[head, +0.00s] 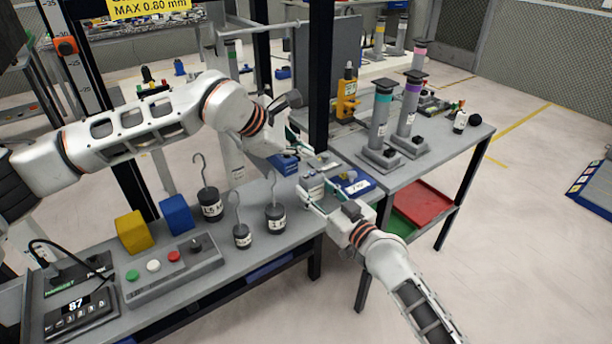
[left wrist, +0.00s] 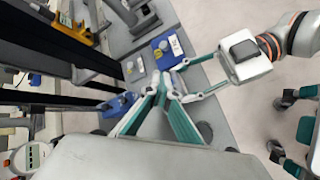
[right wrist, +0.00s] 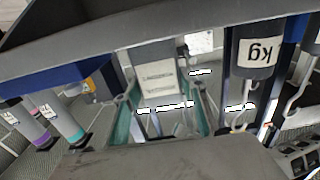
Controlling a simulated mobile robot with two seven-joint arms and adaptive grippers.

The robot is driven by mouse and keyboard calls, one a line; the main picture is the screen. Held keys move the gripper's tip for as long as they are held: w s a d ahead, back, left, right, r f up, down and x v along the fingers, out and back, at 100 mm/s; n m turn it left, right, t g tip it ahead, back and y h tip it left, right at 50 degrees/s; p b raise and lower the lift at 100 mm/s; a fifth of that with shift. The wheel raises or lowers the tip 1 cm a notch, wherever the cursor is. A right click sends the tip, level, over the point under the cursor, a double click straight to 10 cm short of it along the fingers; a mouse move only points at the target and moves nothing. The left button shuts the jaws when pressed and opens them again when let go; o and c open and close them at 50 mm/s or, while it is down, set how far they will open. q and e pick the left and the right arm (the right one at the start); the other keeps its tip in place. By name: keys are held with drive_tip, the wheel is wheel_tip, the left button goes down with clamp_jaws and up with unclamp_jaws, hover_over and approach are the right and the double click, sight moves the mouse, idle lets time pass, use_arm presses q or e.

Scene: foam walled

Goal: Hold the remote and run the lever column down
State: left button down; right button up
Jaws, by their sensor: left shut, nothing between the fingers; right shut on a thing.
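My right gripper (head: 314,186) is shut on a pale grey labelled block, probably the remote, above the bench's right end. In the right wrist view this block (right wrist: 158,78) stands between the teal fingers. My left gripper (left wrist: 165,85) is shut and empty, its fingertips close to the right gripper's. Two grey columns, one with a purple band (head: 409,105) and one with a teal band (head: 380,120), stand on bases with black tops on the right bench. I cannot tell which column is the lever column.
A blue box with a yellow knob (head: 352,184) lies beside the right gripper. Hooked weights (head: 275,218), yellow (head: 134,232) and blue (head: 176,214) blocks and a button box (head: 165,272) occupy the left bench. A black post (head: 320,80) rises behind the grippers.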

sight(313, 173)
use_arm(q)
drive_tip(key=shift+f, duration=1.9)
drive_tip(key=shift+f, duration=0.1)
drive_tip(key=shift+f, duration=0.35)
drive_tip(key=shift+f, duration=0.2)
idle(0.4)
